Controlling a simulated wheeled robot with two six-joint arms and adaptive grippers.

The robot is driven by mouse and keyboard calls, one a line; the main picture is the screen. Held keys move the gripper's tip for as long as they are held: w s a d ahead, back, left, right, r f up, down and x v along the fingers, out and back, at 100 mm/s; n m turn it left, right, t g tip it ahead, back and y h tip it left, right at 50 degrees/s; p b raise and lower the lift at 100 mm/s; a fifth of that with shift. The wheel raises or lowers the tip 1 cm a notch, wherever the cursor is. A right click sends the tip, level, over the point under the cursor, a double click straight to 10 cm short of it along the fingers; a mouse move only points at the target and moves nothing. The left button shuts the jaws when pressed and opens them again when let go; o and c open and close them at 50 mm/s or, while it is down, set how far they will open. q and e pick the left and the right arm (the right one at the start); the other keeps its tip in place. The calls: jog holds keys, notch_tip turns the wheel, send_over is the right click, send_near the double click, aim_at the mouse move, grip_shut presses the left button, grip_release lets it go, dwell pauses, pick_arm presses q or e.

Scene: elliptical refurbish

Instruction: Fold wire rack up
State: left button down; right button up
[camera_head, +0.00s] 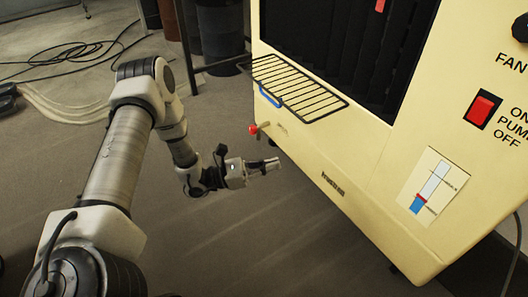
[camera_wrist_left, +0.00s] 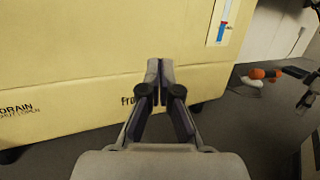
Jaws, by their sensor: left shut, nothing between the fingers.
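The black wire rack (camera_head: 300,90) sticks out from the front of the cream machine (camera_head: 330,160), below its dark opening. It lies folded down, roughly level, with a blue part (camera_head: 269,97) at its left edge. My left gripper (camera_head: 275,163) is below the rack, close to the machine's lower front, and is not touching the rack. In the left wrist view its fingers (camera_wrist_left: 160,68) are together and empty, in front of the machine's lower panel (camera_wrist_left: 75,60). The rack is not in the left wrist view. My right gripper is in neither view.
A red-tipped drain valve (camera_head: 253,128) juts from the machine between the rack and my left gripper. A red power switch (camera_head: 483,108) and a level gauge (camera_head: 432,187) are on the panel at right. Black cables (camera_head: 75,52) lie on the floor. Open floor is below my gripper.

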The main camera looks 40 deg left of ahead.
pick_arm(q)
jog(key=w+a+f+n+t+y+b, duration=0.2)
jog(key=a+n+t+y+b, duration=0.3)
jog(key=a+t, duration=0.6)
pick_arm(e)
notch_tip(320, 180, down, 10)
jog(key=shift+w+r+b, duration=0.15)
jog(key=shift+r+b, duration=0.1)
jog(key=shift+b, duration=0.05)
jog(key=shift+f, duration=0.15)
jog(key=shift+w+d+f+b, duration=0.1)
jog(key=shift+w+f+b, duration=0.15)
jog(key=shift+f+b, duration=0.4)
pick_arm(q)
jog(key=w+d+r+g, duration=0.1)
jog(key=w+r, duration=0.7)
jog(key=r, duration=0.1)
jog(key=shift+w+d+r+m+g, duration=0.2)
jog(key=shift+d+r+m+g, duration=0.1)
jog(key=shift+d+g, duration=0.1)
jog(key=shift+a+r, duration=0.1)
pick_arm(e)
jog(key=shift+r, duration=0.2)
